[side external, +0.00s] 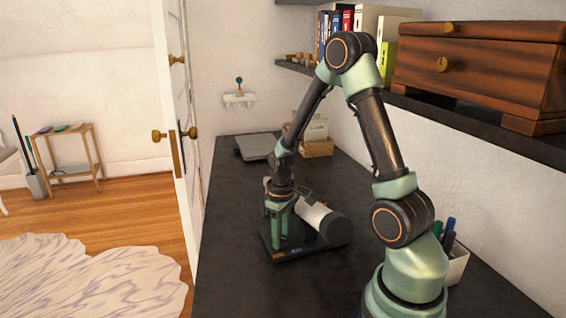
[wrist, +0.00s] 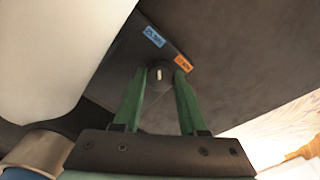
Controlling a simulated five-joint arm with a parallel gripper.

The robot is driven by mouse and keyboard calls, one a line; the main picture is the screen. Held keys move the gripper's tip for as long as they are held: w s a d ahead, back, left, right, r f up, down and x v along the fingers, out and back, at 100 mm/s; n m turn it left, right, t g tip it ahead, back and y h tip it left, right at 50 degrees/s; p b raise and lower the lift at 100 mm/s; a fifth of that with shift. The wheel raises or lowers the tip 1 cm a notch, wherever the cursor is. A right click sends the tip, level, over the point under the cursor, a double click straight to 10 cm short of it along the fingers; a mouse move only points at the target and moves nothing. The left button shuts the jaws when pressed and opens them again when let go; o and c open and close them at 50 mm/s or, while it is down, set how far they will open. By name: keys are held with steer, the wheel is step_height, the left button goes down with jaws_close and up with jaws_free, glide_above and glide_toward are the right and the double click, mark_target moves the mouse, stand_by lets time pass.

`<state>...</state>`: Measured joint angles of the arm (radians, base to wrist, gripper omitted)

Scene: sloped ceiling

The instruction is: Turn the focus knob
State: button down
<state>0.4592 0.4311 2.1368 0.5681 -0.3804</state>
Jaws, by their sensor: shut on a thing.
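The focus knob (wrist: 159,73) is a small dark round knob with a pale mark. In the wrist view it sits between the green fingertips of my gripper (wrist: 160,72), which is shut on it. The instrument's dark base (side external: 315,249) stands on the black worktop. Its white and black barrel (side external: 316,217) lies tilted above the base, right of my gripper (side external: 281,240). The barrel (wrist: 55,50) fills the upper left of the wrist view. A blue label (wrist: 154,37) and an orange label (wrist: 183,63) lie beside the knob. In the side view the fingers hide the knob.
A white pen cup (side external: 457,266) stands near my arm's base. A grey flat device (side external: 256,146) and a tan box (side external: 316,149) are at the back of the worktop (side external: 225,250). A shelf (side external: 480,122) with a wooden chest (side external: 480,70) overhangs the right side.

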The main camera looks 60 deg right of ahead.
steer(key=shift+w+n, duration=0.1)
steer(key=shift+n, duration=0.4)
steer(key=shift+c, duration=2.2)
jaws_free()
steer(key=shift+r, duration=0.1)
step_height(320, 180, up, 12)
steer(key=shift+a, duration=0.15)
steer(key=s+a+r+t, duration=0.1)
steer(key=a+r+t, duration=0.1)
steer(key=a+r, duration=0.2)
steer(key=s+a+r+t, duration=0.2)
steer(key=a+r, duration=0.3)
steer(key=a, duration=0.6)
steer(key=shift+s+a+r+t, duration=0.2)
steer(key=shift+s+r+t, duration=0.05)
steer(key=shift+t, duration=0.55)
